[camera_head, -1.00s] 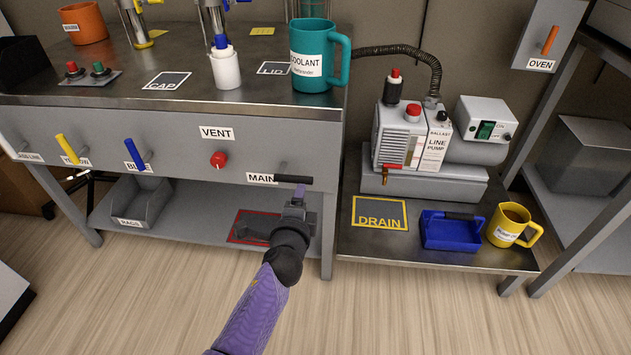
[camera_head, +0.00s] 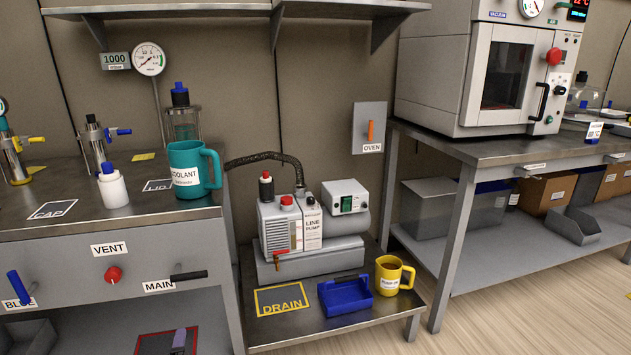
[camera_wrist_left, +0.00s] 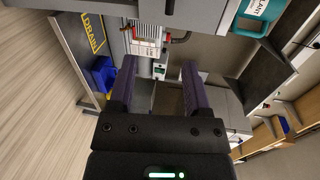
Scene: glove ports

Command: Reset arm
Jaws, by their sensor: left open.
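My left gripper (camera_wrist_left: 157,82) shows in the left wrist view with its two purple fingers apart and nothing between them. In the head view only a small purple and dark part of my left gripper (camera_head: 178,341) shows at the bottom edge, below the black MAIN handle (camera_head: 188,276) and over the red-framed mat (camera_head: 150,345). It looks apart from the handle. The rest of my left arm is out of the head view. My right gripper is in neither view.
The bench front (camera_head: 60,250) carries the red VENT knob (camera_head: 113,274). The teal coolant mug (camera_head: 190,170) stands near the bench's right edge. The line pump (camera_head: 300,235), blue tray (camera_head: 345,297) and yellow mug (camera_head: 389,276) stand on the low table. Floor is clear at right.

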